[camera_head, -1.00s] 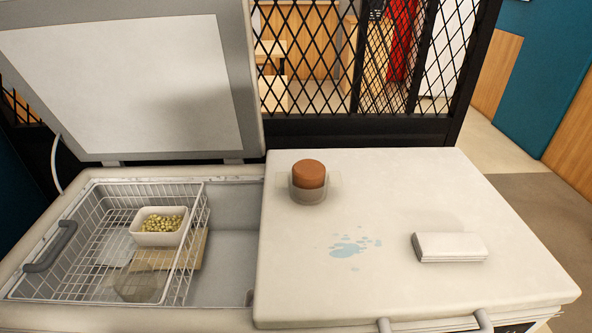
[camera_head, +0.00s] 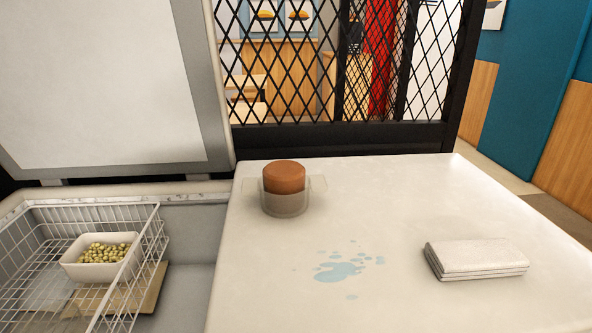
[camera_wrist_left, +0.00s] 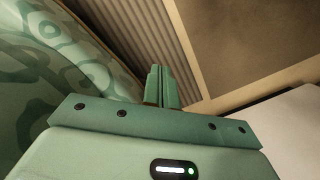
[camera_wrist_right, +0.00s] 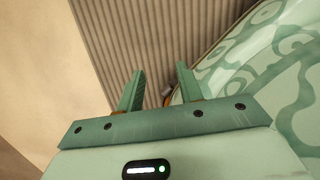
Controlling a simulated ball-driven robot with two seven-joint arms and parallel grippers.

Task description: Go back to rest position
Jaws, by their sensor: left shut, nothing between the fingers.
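My left gripper (camera_wrist_left: 161,86) shows in the left wrist view with its two green fingers together and nothing between them. My right gripper (camera_wrist_right: 160,85) shows in the right wrist view with its fingers spread apart and nothing between them. Both hang beside my green patterned body, with a ribbed surface beyond the fingers. Neither gripper is in the head view. A white bowl of beans (camera_head: 102,258) sits in the wire basket (camera_head: 145,243) inside the open left side of the chest freezer.
The freezer's right lid (camera_head: 400,190) is closed. On it are a clear container with a brown top (camera_head: 284,190), a blue spill (camera_head: 340,270) and a folded white cloth (camera_head: 476,259). The raised left lid (camera_head: 100,90) stands open. A black lattice (camera_head: 290,80) is behind.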

